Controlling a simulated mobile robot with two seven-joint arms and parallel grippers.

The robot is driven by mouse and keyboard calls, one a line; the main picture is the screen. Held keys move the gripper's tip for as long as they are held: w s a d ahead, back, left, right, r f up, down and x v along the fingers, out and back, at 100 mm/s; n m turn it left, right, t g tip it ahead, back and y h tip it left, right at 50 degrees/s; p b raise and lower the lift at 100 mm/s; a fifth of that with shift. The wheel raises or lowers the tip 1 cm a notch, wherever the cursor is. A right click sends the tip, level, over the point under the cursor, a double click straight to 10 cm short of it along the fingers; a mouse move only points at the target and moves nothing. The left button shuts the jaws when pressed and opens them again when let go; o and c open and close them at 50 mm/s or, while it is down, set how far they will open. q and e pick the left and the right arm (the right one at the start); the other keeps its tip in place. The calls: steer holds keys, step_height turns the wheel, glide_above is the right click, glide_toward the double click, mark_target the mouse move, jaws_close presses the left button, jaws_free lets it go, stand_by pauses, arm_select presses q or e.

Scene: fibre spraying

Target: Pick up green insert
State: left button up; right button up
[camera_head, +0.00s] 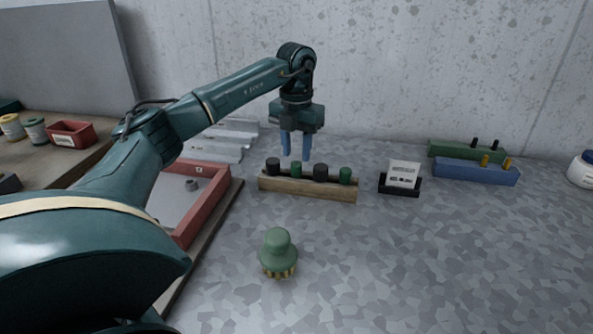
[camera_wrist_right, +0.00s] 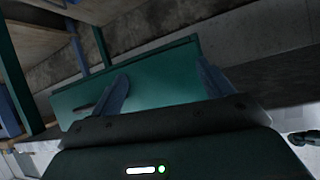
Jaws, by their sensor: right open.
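A wooden rack (camera_head: 305,187) on the speckled worktop holds a row of small dark and green inserts. One green insert (camera_head: 296,169) is second from the left, and another green insert (camera_head: 345,175) is at the right end. Dark inserts (camera_head: 320,172) fill the other places. My left gripper (camera_head: 296,157) points down with its blue fingers apart and empty, just above or behind the left half of the rack; the exact depth is hard to tell. My right gripper (camera_wrist_right: 162,70) is open with nothing between its fingers, and is out of sight in the head view.
A green domed piece with brass-coloured feet (camera_head: 278,252) stands in front of the rack. A red-rimmed tray (camera_head: 212,200) lies left. A small card holder (camera_head: 402,178), a blue block (camera_head: 475,172) and a green block (camera_head: 450,150) stand right. The front right worktop is clear.

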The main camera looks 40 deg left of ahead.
mark_target(296, 163)
arm_select(q)
steer(key=f, duration=0.5)
steer(key=shift+a+f, duration=0.15)
steer(key=shift+a, duration=0.05)
steer(key=shift+w, duration=0.1)
steer(key=c, duration=0.7)
